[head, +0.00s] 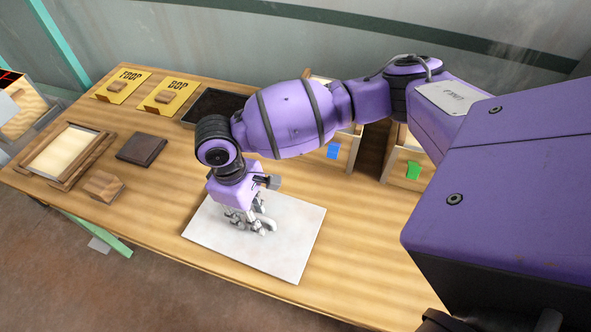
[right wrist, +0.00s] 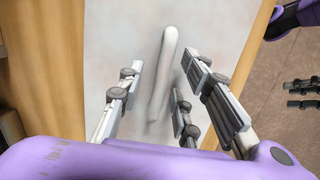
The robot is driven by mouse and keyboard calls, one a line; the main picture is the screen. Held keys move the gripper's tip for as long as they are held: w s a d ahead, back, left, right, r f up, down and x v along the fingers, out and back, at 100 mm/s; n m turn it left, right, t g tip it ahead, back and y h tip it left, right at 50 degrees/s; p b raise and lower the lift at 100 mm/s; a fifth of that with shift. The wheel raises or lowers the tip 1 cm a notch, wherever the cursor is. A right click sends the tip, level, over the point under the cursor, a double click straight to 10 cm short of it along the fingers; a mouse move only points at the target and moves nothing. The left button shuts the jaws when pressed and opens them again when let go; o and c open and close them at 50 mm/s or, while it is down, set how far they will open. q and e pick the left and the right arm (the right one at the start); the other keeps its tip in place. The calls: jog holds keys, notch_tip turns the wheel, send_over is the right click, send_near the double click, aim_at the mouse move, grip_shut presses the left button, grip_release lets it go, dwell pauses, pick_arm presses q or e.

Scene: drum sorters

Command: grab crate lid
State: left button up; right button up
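The crate lid appears to be the flat white panel (head: 297,262) lying on the wooden table, with a raised pale handle (head: 269,224). My right gripper (head: 248,222) points down over the panel at the handle. In the right wrist view, the fingers of my right gripper (right wrist: 155,92) are spread apart on both sides of the handle (right wrist: 169,50), with visible gaps. Finger parts at the right edge of that view look like my left gripper (right wrist: 302,94), above the floor. It is cut off, and the head view does not show it.
A wooden-framed tray (head: 88,160), a dark square block (head: 141,149) and a small wooden block (head: 103,186) lie to the left. Two yellow plates (head: 168,98) and a dark tray (head: 213,107) are at the back. Bins with blue and green tags (head: 413,170) stand behind right.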

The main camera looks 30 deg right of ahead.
jog(key=shift+f, duration=0.3)
dwell(0.5)
grip_shut()
